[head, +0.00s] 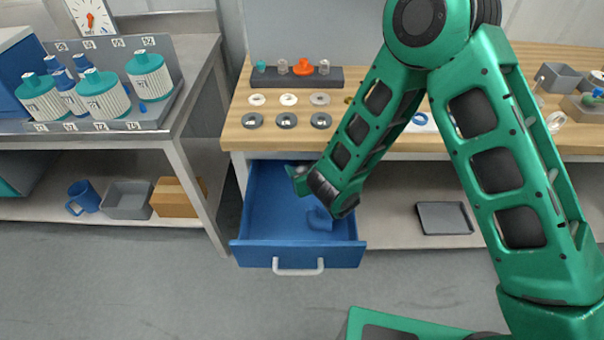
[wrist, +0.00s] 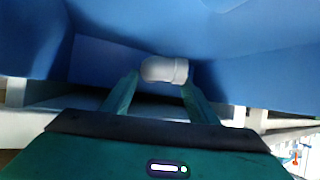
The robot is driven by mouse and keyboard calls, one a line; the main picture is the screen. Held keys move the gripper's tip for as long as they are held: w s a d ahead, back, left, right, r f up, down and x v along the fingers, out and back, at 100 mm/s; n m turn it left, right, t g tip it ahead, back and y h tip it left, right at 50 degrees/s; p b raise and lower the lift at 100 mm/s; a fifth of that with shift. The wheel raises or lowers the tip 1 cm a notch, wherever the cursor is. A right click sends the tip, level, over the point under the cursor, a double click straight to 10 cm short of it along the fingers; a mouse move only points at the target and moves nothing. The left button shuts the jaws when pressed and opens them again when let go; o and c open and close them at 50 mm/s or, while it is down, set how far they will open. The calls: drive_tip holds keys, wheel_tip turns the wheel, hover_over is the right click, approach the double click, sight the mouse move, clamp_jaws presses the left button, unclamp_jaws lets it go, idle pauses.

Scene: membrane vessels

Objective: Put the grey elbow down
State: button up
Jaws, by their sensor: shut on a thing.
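The grey elbow (wrist: 163,70) shows pale in the wrist view, between the two green fingertips. My gripper (wrist: 160,82) is shut on it, one finger at each side. Blue walls and surfaces of the open drawer (head: 272,200) surround it in the wrist view. In the head view, my arm reaches down over this drawer, and the arm hides the fingers and the grey elbow. I cannot tell whether the elbow touches the drawer floor.
A blue curved piece (head: 319,218) lies in the drawer, close to my arm. The workbench (head: 238,134) above it holds several rings and a dark rack (head: 345,78). A dark tray (head: 444,218) lies on the lower shelf. The drawer's left part looks clear.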

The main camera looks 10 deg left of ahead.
drive_tip(key=shift+f, duration=1.5)
drive_tip(key=shift+f, duration=0.1)
drive_tip(key=o, duration=1)
drive_tip(key=shift+o, duration=0.2)
drive_tip(key=v, duration=0.7)
drive_tip(key=shift+s+d+r, duration=0.1)
drive_tip(key=shift+s+r, duration=0.05)
drive_tip(key=shift+r, duration=0.1)
